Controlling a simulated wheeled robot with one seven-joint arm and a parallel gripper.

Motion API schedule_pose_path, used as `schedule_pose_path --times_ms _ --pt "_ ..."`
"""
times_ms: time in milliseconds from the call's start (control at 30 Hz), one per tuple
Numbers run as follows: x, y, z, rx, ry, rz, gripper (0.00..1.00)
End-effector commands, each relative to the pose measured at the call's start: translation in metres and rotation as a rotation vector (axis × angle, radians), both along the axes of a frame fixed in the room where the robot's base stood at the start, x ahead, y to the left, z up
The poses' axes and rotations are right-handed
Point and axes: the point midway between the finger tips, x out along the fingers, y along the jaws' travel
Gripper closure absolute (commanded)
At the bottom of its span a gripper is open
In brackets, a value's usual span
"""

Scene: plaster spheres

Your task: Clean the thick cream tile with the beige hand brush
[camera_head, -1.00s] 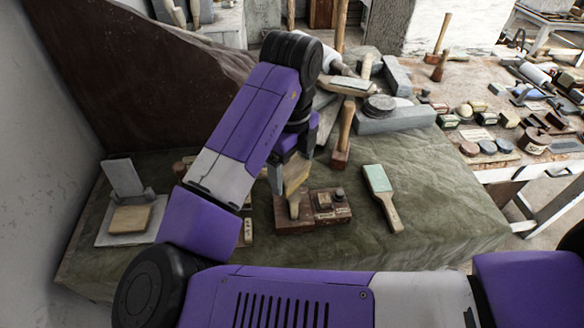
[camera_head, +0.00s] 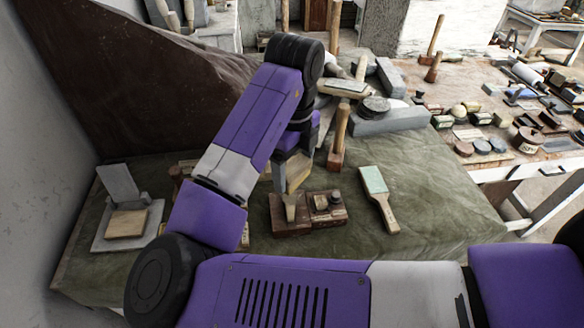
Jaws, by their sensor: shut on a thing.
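My gripper (camera_head: 281,178) hangs above the green cloth, left of centre, partly hidden behind my own arm. It is shut on a beige piece (camera_head: 298,170), which looks like the beige hand brush; its shape and bristles are hard to make out. The brush is just behind and above a dark brown wooden block. A thick tan-cream square (camera_head: 126,223), which looks like the cream tile, lies flat on a light grey slab at the left. The gripper is well to the right of that tile and apart from it.
The brown block (camera_head: 290,226) with an upright light peg and a second brown block (camera_head: 326,208) stand below the gripper. A green-faced paddle (camera_head: 378,195) lies right of them. A wooden-handled mallet (camera_head: 338,140) stands behind. A grey plate (camera_head: 118,183) leans behind the tile.

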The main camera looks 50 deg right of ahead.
Motion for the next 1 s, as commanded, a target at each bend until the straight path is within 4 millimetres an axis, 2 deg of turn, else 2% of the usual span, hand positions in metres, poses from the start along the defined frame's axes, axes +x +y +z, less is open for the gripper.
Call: schedule_pose_path --times_ms 233,1000 --pt "0.000 0.004 -0.001 0.000 0.000 0.001 0.51" --pt "0.000 0.043 0.000 -0.001 0.000 0.002 0.51"
